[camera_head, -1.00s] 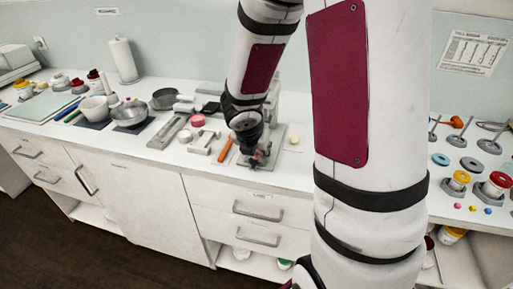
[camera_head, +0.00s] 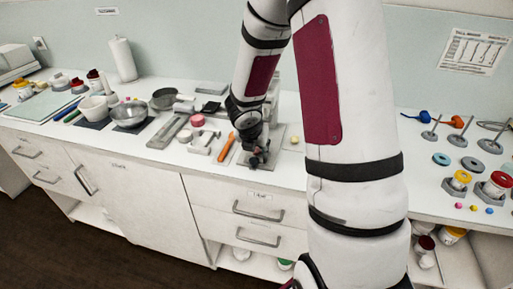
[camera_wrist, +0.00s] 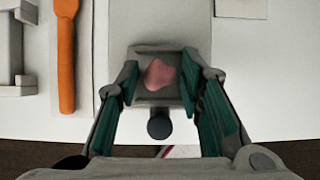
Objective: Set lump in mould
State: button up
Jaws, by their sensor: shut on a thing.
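In the wrist view a pink lump (camera_wrist: 159,75) lies within a small grey square holder (camera_wrist: 173,100), which looks like the mould. A dark round knob (camera_wrist: 159,124) sticks out at its near side. In the head view my gripper (camera_head: 258,158) is low over the grey base plate (camera_head: 279,158) near the counter's front; the lump is not clear there.
An orange-handled tool (camera_head: 226,146) lies just left of my gripper; its handle also shows in the wrist view (camera_wrist: 66,55). A pink-red round item (camera_head: 198,120) and a metal bowl (camera_head: 129,114) stand further left. Stands and jars (camera_head: 497,184) are at right.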

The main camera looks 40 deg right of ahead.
jog(key=shift+f, duration=0.2)
jog(key=o, duration=1)
jog(key=shift+r, duration=0.2)
jog(key=s+a+r+m+p, duration=0.1)
jog(key=s+a+r+m, duration=0.25)
jog(key=r, duration=0.45)
jog(key=s+a+r+m+p, duration=0.2)
jog(key=s+r+m, duration=0.25)
jog(key=r, duration=0.25)
jog(key=s+a+r+m+p, duration=0.1)
jog(key=s+a+r+m, duration=0.25)
jog(key=r, duration=0.45)
jog(key=s+a+r+m+y, duration=0.1)
jog(key=s+a+r+m, duration=0.1)
jog(key=s+a+m, duration=0.1)
jog(key=s+a+r+m+t+y, duration=0.1)
jog(key=s+a+r+m+y, duration=0.1)
jog(key=s+a+m, duration=0.2)
jog(key=s+a+r+m+y, duration=0.1)
jog(key=s+a+r+m, duration=0.1)
jog(key=s+a+m, duration=0.2)
jog(key=shift+s+m+t+y, duration=0.4)
jog(key=shift+s+m, duration=1.15)
jog(key=shift+s, duration=0.05)
